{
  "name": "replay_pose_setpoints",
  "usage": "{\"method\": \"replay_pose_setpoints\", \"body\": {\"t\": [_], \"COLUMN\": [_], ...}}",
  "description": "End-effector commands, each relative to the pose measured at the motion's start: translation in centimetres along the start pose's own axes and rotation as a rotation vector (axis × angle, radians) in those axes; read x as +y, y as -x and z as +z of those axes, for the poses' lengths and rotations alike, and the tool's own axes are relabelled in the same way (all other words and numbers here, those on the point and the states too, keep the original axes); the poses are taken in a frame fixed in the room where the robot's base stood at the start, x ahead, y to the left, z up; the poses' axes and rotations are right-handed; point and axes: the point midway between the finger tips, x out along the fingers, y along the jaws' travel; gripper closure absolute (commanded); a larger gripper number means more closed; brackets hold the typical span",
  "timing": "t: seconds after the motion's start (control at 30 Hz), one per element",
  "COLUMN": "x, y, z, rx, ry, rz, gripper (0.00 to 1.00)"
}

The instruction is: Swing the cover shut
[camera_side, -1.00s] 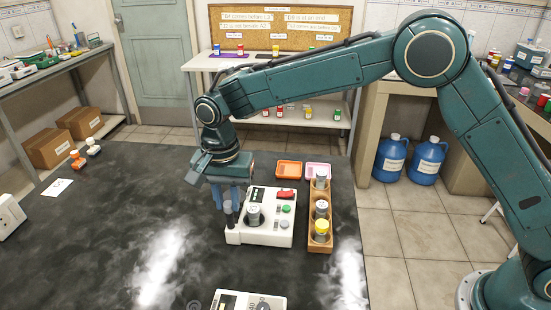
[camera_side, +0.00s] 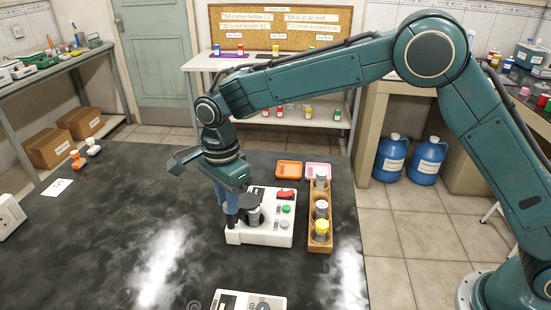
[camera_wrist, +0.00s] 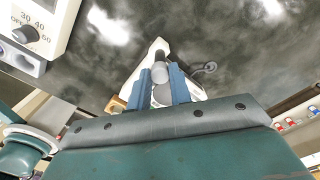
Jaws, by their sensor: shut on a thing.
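A white titration device (camera_side: 268,233) stands on the dark bench, with a grey vessel (camera_side: 254,217) in its front left part. The cover looks like a dark disc (camera_side: 250,201) over part of the vessel's top; I cannot tell whether it is fully closed. My gripper (camera_side: 231,207) points down at the device's left side, just left of the vessel. In the wrist view my gripper (camera_wrist: 162,88) has its blue fingers on either side of a grey rounded part, apparently part of the cover. The exact contact is hidden in the side view.
A wooden rack (camera_side: 319,235) with several jars stands right of the device. An orange tray (camera_side: 288,169) and a pink tray (camera_side: 318,170) lie behind. Another white device (camera_side: 248,301) is at the front edge.

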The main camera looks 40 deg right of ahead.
Motion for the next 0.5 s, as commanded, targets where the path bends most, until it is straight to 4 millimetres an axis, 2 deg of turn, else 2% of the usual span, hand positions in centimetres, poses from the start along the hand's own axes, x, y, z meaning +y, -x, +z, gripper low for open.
{"method": "replay_pose_setpoints", "body": {"t": [0.5], "x": [-0.04], "y": [0.1], "z": [0.0], "rx": [-0.001], "ry": [-0.372], "rz": [-0.002], "gripper": [0.92]}}
